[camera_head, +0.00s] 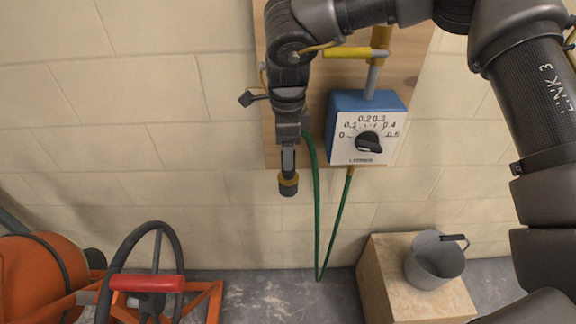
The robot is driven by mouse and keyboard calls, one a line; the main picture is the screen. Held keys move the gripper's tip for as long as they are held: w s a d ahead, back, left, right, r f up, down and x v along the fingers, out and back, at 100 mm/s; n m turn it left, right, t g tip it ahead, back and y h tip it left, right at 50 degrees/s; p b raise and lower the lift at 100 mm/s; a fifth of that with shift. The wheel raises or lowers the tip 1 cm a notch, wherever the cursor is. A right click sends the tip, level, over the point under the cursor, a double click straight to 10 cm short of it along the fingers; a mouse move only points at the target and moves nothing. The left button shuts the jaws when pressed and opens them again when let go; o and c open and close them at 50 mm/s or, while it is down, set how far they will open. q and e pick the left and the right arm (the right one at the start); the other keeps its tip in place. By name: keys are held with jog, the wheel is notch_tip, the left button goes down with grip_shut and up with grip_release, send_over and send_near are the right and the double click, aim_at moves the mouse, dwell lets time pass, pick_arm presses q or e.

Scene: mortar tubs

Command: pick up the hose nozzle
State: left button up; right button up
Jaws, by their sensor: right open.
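The hose nozzle (288,183) hangs in front of the lower left edge of the wooden board, its dark tip with a brass-coloured ring pointing down. Its upper part is hidden by my right gripper (291,128), which points down right over it. The jaws are open; whether the nozzle is between the fingers or behind them I cannot tell. A green hose (317,215) runs from beside the gripper down in a loop and up to the blue box. My left gripper is not in view.
A blue dial box (368,127) with a yellow valve handle (346,52) above it is on the wooden board (411,55). A grey bucket (436,262) stands on a wooden block (379,284) at lower right. An orange mixer (36,276) with a black wheel (116,257) is at lower left.

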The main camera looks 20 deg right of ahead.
aim_at(285, 178)
jog(key=shift+s+f+p, duration=0.1)
jog(key=shift+f+p, duration=0.2)
jog(key=shift+f, duration=1.45)
jog(key=c, duration=1.2)
